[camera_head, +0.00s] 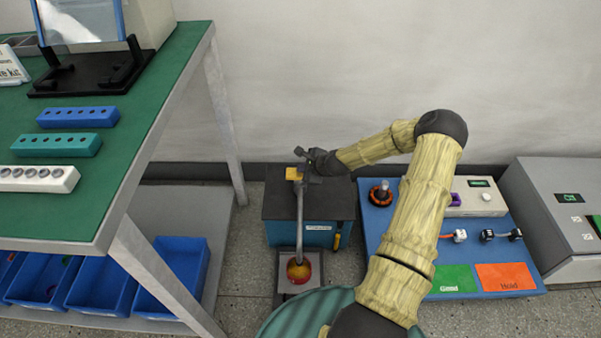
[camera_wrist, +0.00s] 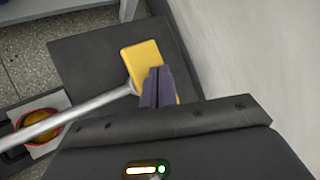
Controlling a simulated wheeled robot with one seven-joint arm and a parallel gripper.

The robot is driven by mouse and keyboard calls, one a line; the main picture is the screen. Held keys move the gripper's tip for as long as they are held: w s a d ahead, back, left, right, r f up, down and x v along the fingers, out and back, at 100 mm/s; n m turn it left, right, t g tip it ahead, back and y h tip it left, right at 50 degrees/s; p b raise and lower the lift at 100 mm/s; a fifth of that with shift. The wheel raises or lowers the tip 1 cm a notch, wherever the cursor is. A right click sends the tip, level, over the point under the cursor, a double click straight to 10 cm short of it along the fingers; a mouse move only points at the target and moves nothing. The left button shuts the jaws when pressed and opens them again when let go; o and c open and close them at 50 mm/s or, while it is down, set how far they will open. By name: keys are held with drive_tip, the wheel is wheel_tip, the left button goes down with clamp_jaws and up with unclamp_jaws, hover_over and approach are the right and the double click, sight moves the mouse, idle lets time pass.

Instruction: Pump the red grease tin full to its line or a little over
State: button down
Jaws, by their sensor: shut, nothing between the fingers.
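The red grease tin (camera_head: 299,271) stands on a light plate at the foot of the dispenser, under the lower end of a grey spout pipe (camera_head: 300,225). Yellow-orange shows inside the tin; its line cannot be made out. The tin also shows at the left of the wrist view (camera_wrist: 38,127). A yellow pump pad (camera_wrist: 143,62) sits on top of the dark dispenser box (camera_head: 330,199). My gripper (camera_wrist: 158,85) is shut and empty, its fingertips over the lower right part of the yellow pad. I cannot tell whether they touch it.
A blue board (camera_head: 375,218) with small parts and green and orange pads stands to the right, beside a grey cabinet (camera_head: 545,205). The green-topped workbench (camera_head: 150,110) is at the left, with blue bins (camera_head: 180,270) below. The wall is close behind the dispenser.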

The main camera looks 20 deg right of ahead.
drive_tip(key=shift+a+f, duration=0.1)
drive_tip(key=shift+f, duration=0.05)
drive_tip(key=shift+f+b, duration=0.5)
drive_tip(key=shift+f, duration=0.65)
idle(1.3)
drive_tip(key=shift+s+f, duration=0.1)
drive_tip(key=shift+f, duration=0.05)
idle(0.4)
drive_tip(key=shift+r+p, duration=1.9)
drive_tip(key=shift+r, duration=0.15)
drive_tip(key=shift+r+p, duration=2.15)
drive_tip(key=shift+r, duration=0.35)
